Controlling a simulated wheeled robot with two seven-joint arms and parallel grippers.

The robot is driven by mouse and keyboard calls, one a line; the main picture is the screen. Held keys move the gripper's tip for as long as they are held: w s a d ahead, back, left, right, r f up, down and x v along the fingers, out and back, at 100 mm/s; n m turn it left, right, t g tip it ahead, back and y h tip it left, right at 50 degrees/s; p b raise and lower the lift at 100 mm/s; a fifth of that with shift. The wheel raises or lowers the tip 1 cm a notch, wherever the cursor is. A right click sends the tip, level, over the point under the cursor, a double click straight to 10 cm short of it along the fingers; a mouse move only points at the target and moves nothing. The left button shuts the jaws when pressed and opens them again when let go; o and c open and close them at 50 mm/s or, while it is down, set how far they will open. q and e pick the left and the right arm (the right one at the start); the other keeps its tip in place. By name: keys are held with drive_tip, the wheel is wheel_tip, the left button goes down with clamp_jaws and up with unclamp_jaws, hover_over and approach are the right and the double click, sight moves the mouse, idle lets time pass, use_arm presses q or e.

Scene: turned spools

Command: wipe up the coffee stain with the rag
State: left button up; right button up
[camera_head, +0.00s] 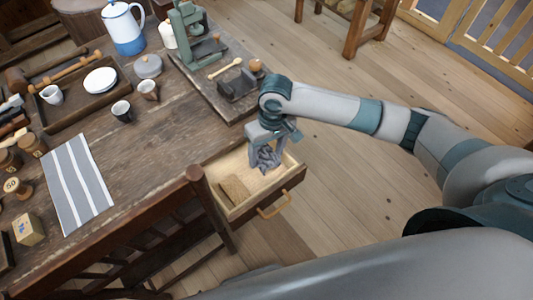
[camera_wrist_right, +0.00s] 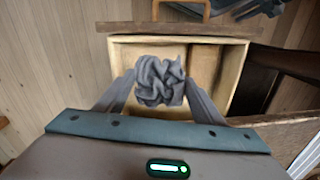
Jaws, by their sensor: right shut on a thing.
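The grey crumpled rag (camera_head: 268,158) is between the fingers of my right gripper (camera_head: 265,150), which is shut on it. The gripper points down into the open drawer (camera_head: 293,186) at the table's near edge. The right wrist view also shows the bunched rag (camera_wrist_right: 160,82) between both fingers, over the pale inside of the drawer (camera_wrist_right: 232,62). I cannot tell whether the rag touches the drawer floor. I cannot make out a coffee stain in either view. My left gripper is not in view.
A chair (camera_head: 196,180) stands left of the drawer.

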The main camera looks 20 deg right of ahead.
drive_tip(key=o, duration=0.5)
drive_tip(key=c, duration=0.3)
drive_tip(key=shift+r, duration=0.1)
drive_tip(key=shift+m, duration=0.7)
drive_tip(key=r, duration=0.3)
drive_tip(key=d+r, duration=0.1)
drive_tip(key=r, duration=0.2)
drive_tip(key=d+r, duration=0.1)
drive_tip(key=r, duration=0.3)
drive_tip(key=shift+s+d+r, duration=0.1)
drive_tip(key=shift+s+d, duration=0.05)
drive_tip(key=shift+d, duration=0.05)
drive_tip(key=shift+c, duration=0.3)
wheel_tip(320, 180, up, 10)
drive_tip(key=m, duration=0.1)
hover_over(274, 155)
drive_tip(key=s+d, duration=0.4)
drive_tip(key=shift+a, duration=0.25)
